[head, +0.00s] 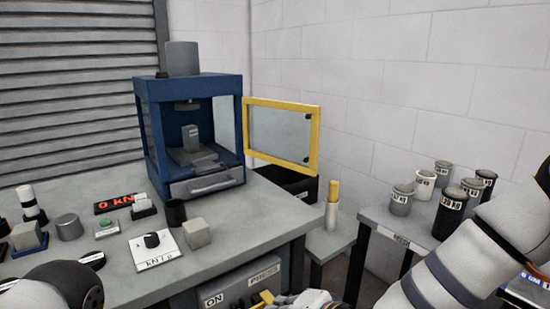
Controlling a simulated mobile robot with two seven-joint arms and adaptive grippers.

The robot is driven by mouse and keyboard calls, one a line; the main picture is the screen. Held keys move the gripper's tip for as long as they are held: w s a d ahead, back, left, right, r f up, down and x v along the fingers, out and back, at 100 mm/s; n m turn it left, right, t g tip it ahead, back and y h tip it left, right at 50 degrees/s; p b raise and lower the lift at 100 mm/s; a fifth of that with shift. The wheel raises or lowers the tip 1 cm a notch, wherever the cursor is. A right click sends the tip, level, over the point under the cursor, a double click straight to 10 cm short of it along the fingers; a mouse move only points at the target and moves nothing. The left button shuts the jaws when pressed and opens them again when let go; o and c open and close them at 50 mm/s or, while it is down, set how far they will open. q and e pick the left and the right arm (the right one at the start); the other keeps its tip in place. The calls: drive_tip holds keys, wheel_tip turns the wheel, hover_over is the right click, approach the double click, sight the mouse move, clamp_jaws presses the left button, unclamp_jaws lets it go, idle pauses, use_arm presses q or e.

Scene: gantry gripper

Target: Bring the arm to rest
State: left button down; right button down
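My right arm (480,250) comes in from the right, white with dark bands, and slants down to the bottom edge. At the bottom centre, grey, black and yellow parts (312,299) show, cut off by the frame; they look like part of a gripper, probably my right one. Its fingers cannot be made out. A rounded white and black part of my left arm (70,287) shows at the bottom left, over the bench's front. The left gripper is not in view.
A blue press (190,130) with its yellow-framed door (282,132) swung open stands on the grey bench (225,228). A cube (196,232), a dark cup (176,212) and a knob panel (153,249) are near its front. Several labelled canisters (450,212) stand on the right table (378,218).

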drive_tip(key=s+d+f+n+g+h, duration=0.2)
drive_tip(key=s+d+f+g, duration=0.15)
drive_tip(key=s+f, duration=0.5)
drive_tip(key=s+d+f+n+g+h, duration=0.15)
drive_tip(key=s+d+f, duration=0.35)
drive_tip(key=s, duration=0.6)
use_arm(q)
drive_tip(key=shift+w+r+t+p, duration=0.5)
drive_tip(key=shift+w+r+p, duration=0.3)
drive_tip(key=shift+w+r, duration=0.3)
use_arm(e)
drive_tip(key=s+d+n+g+h, duration=0.1)
drive_tip(key=s+d+g, duration=0.1)
drive_tip(key=s+d, duration=0.2)
drive_tip(key=s+d+f+n+g+h, duration=0.1)
drive_tip(key=s+d, duration=0.3)
drive_tip(key=s, duration=0.7)
drive_tip(key=s+d+f+n+g+h, duration=0.1)
drive_tip(key=s+d+n+g, duration=0.1)
drive_tip(key=s, duration=0.5)
drive_tip(key=d+g, duration=0.1)
drive_tip(key=d, duration=0.1)
drive_tip(key=shift+s+d+h, duration=0.15)
drive_tip(key=shift+d+h, duration=0.2)
drive_tip(key=shift+d, duration=0.05)
